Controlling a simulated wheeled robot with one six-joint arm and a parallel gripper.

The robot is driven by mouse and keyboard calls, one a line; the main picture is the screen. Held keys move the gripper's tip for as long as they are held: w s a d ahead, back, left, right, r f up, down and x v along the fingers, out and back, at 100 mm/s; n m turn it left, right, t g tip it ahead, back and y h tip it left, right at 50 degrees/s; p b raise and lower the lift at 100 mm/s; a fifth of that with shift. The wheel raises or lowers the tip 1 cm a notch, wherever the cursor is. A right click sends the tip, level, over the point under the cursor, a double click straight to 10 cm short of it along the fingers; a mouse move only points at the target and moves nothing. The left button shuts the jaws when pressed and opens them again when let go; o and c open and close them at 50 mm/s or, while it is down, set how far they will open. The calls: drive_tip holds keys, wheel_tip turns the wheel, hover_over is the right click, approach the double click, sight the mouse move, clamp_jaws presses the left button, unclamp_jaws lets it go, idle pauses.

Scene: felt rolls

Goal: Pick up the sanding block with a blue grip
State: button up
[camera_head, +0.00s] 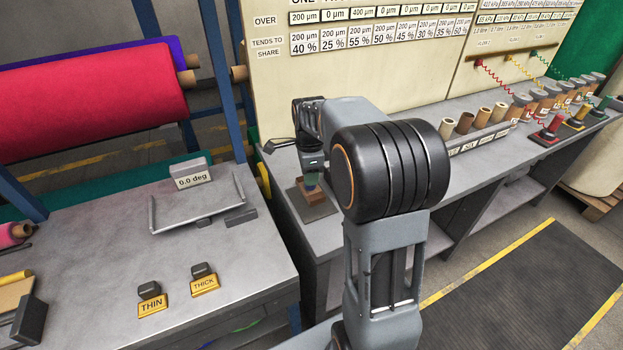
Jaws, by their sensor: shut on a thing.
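My gripper (312,176) is at the end of my arm, pointing down over the left end of the long grey bench. It is shut on a small brown block (312,192), whose upper part between the fingers looks dark blue-green and is mostly hidden. The block is at or just above a dark square mat (318,210); I cannot tell whether it touches it. I cannot clearly confirm a blue grip on it at this size.
A row of tan and brown cylinders (484,116) and red, yellow and green-based items (546,136) stand along the bench to the right. A nearer table (100,240) at left holds THIN and THICK signs (204,284) and a metal tray frame (190,228). My arm blocks the bench's middle.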

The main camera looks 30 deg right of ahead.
drive_tip(key=s+r, duration=0.1)
drive_tip(key=s+a+r, duration=0.1)
drive_tip(key=a+r, duration=0.1)
drive_tip(key=r, duration=0.1)
drive_tip(key=shift+s, duration=0.4)
drive_tip(key=s+a+r+b, duration=0.1)
drive_tip(key=s+a+r, duration=0.2)
drive_tip(key=s, duration=0.4)
drive_tip(key=shift+s+a+r, duration=0.2)
drive_tip(key=shift+a+r, duration=0.2)
drive_tip(key=shift+a, duration=0.5)
